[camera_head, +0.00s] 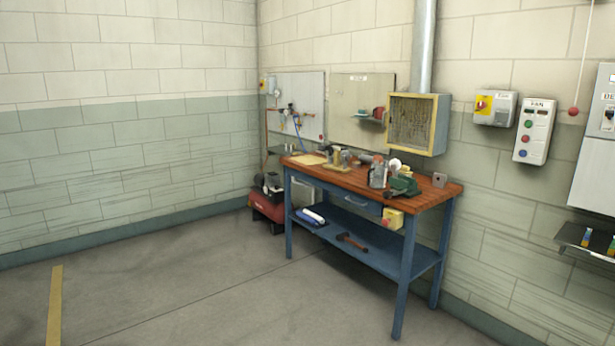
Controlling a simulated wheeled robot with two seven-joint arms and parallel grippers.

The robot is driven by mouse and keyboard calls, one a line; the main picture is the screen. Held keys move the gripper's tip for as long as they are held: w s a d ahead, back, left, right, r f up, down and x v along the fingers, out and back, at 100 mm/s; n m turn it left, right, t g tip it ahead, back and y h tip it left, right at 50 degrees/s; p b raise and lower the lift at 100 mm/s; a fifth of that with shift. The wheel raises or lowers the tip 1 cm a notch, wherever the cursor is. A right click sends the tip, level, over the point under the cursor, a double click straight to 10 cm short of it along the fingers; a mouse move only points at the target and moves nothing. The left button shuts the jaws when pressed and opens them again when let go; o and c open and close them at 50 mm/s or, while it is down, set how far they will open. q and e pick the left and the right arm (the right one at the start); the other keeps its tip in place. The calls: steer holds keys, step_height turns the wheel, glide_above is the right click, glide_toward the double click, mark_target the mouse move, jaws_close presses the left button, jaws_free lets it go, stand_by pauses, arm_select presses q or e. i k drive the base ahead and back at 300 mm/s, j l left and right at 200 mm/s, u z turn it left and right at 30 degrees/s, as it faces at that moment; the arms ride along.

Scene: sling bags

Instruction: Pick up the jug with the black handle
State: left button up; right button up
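A workbench (440,194) with an orange-brown wooden top and blue legs stands against the right wall, some distance away. A small grey upright container (378,174) stands on the bench top; it may be the jug, but it is too small to tell whether it has a black handle. A dark green tool (404,187), which looks like a vise, sits to its right at the front edge. Neither of my grippers is in view.
The lower blue shelf (398,258) holds a few items. A red machine (267,204), perhaps a compressor, stands left of the bench. Control boxes (534,131) and a small dark shelf (585,243) are on the right wall. The grey floor (190,290) in front is clear.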

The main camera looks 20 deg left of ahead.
mark_target(377, 175)
steer(key=u, duration=0.15)
steer(key=i+j, duration=0.1)
steer(key=i, duration=1.15)
